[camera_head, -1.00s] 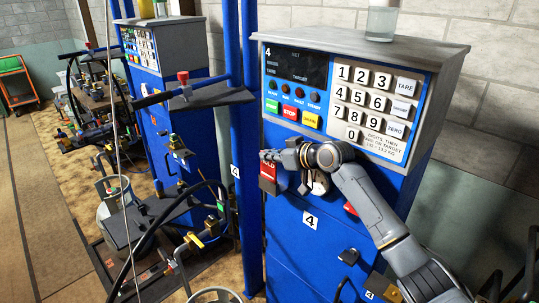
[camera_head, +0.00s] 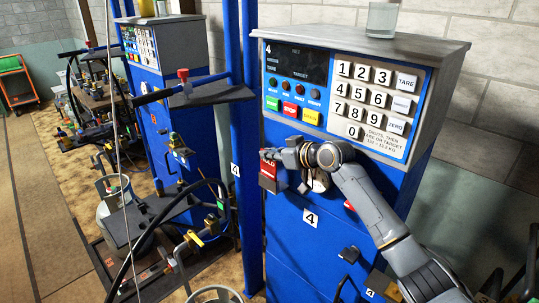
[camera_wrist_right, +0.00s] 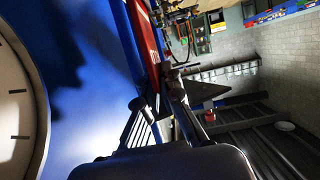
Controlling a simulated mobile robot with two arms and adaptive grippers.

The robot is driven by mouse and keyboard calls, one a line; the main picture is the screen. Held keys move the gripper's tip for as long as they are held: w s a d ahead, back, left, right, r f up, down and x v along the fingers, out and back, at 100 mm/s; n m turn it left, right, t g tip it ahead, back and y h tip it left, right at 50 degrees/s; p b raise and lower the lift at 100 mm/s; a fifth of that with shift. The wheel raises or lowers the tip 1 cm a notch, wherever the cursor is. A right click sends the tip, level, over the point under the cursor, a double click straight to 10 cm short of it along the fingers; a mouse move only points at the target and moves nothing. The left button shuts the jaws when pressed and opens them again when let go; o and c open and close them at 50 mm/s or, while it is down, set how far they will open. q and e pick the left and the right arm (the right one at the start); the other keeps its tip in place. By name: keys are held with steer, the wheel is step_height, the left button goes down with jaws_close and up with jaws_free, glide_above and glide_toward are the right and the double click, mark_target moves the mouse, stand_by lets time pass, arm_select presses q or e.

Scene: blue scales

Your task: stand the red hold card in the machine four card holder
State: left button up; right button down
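The red hold card (camera_head: 267,168) stands roughly upright at the left edge of the blue machine four front, below its coloured buttons. In the right wrist view the card (camera_wrist_right: 143,45) is seen nearly edge-on, with its near end between my fingertips. My right gripper (camera_head: 269,154) is at the card's top and appears shut on it. The fingertips (camera_wrist_right: 156,97) also show in the wrist view, close on both sides of the card. The card holder is mostly hidden; I cannot tell how far the card sits in it. My left gripper is not in view.
Machine four (camera_head: 340,240) has a display, keypad (camera_head: 370,105) and a glass (camera_head: 382,20) on top. A round dial (camera_wrist_right: 15,105) is close by in the wrist view. A blue post (camera_head: 240,200) and a second filling station (camera_head: 165,120) stand to the left.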

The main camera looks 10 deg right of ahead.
steer(key=shift+s+a+f, duration=0.1)
steer(key=shift+f, duration=0.5)
steer(key=shift+s+a+f, duration=0.1)
steer(key=shift+f, duration=0.45)
steer(key=c, duration=1.4)
jaws_free()
steer(key=shift+c, duration=0.2)
steer(key=shift+d, duration=0.15)
steer(key=shift+s+d+r, duration=0.1)
steer(key=shift+s+d, duration=0.05)
steer(key=shift+s, duration=0.05)
steer(key=r+v, duration=0.2)
steer(key=v, duration=1)
steer(key=shift+w, duration=0.35)
